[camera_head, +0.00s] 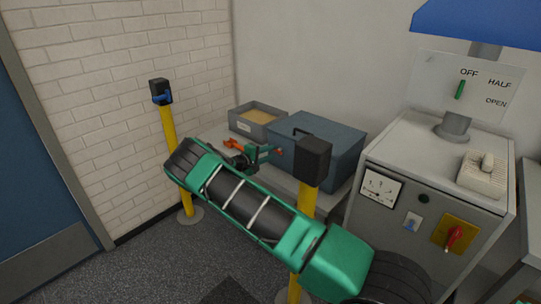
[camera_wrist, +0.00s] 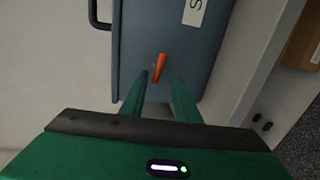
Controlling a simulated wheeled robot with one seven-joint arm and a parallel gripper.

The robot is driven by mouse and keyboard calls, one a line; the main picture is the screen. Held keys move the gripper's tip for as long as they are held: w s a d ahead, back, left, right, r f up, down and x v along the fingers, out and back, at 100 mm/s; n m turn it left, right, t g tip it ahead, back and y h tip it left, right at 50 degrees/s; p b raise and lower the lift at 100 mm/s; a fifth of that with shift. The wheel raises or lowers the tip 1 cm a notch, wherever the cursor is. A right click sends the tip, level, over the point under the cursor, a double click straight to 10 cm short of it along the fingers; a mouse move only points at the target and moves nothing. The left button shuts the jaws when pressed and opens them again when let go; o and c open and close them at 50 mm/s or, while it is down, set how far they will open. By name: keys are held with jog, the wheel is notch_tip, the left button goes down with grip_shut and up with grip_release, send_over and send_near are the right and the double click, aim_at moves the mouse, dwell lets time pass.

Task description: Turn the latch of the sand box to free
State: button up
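The sand box is a blue-grey closed box (camera_head: 330,140) on a low bench against the back wall. The wrist view also shows its face (camera_wrist: 150,30), with a dark handle and a white label beginning with "S". Its latch (camera_wrist: 160,68) is a small orange lever on that face, lying nearly upright in the wrist picture with a slight tilt. It shows as a small orange-red spot in the head view (camera_head: 278,151). My gripper (camera_wrist: 161,78) is open, its two green fingers apart on either side of the latch's lower end. Whether either finger touches the latch I cannot tell.
A grey open tray of sand (camera_head: 244,125) stands left of the box, with an orange tool (camera_head: 233,143) in front. Yellow posts (camera_head: 174,150) with black heads stand close to my arm. A grey cabinet (camera_head: 400,155) with dial and red switch stands at the right.

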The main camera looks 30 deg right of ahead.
jog(key=v, duration=0.9)
jog(key=shift+a, duration=0.15)
jog(key=shift+s+f, duration=0.1)
jog(key=shift+f, duration=0.05)
